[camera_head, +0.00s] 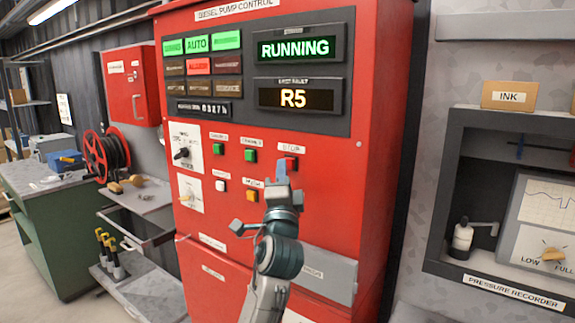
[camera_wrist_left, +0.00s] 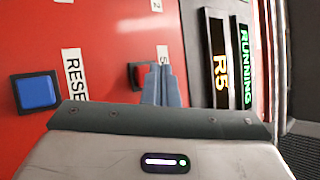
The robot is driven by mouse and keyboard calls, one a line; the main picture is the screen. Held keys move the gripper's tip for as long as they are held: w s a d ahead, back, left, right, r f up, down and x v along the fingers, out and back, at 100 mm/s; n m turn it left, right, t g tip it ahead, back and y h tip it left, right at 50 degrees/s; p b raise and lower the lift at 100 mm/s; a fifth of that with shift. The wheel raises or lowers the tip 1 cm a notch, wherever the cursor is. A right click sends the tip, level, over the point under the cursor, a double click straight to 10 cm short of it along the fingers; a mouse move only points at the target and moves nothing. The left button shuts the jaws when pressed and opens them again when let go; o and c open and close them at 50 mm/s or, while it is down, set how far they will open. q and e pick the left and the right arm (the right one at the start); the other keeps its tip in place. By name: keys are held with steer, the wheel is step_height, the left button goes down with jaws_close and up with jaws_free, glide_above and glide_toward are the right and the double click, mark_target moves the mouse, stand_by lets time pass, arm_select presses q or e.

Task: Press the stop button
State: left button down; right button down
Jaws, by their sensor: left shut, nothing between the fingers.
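The red diesel pump control panel (camera_head: 335,180) stands in front of me. The stop button (camera_head: 291,160) is red, in a dark housing under a white STOP label (camera_head: 291,148). My left gripper (camera_head: 282,168) is shut and empty, its blue-grey fingertips overlapping the button's left side in the head view. In the left wrist view the closed fingers (camera_wrist_left: 160,85) cover part of the button's dark housing (camera_wrist_left: 134,76) and of its label. I cannot tell whether the tips touch the button. The displays read RUNNING (camera_head: 296,48) and R5 (camera_head: 293,98). My right gripper is out of view.
Two green buttons (camera_head: 250,155) (camera_head: 218,149) sit left of the stop button, with white (camera_head: 220,185) and amber (camera_head: 251,195) ones below. A blue RESET button (camera_wrist_left: 39,92) shows in the left wrist view. A recorder alcove (camera_head: 462,190) is at right, a green workbench (camera_head: 60,230) at left.

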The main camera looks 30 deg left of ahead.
arm_select(q)
steer(key=shift+w, duration=0.5)
stand_by(0.4)
steer(key=shift+s, duration=0.9)
steer(key=shift+s+p, duration=0.1)
steer(key=shift+p, duration=0.2)
steer(key=s, duration=0.2)
steer(key=s+p, duration=0.1)
steer(key=s, duration=0.1)
steer(key=shift+s+a, duration=0.2)
steer(key=shift+s, duration=0.2)
steer(key=shift+f, duration=0.15)
stand_by(0.4)
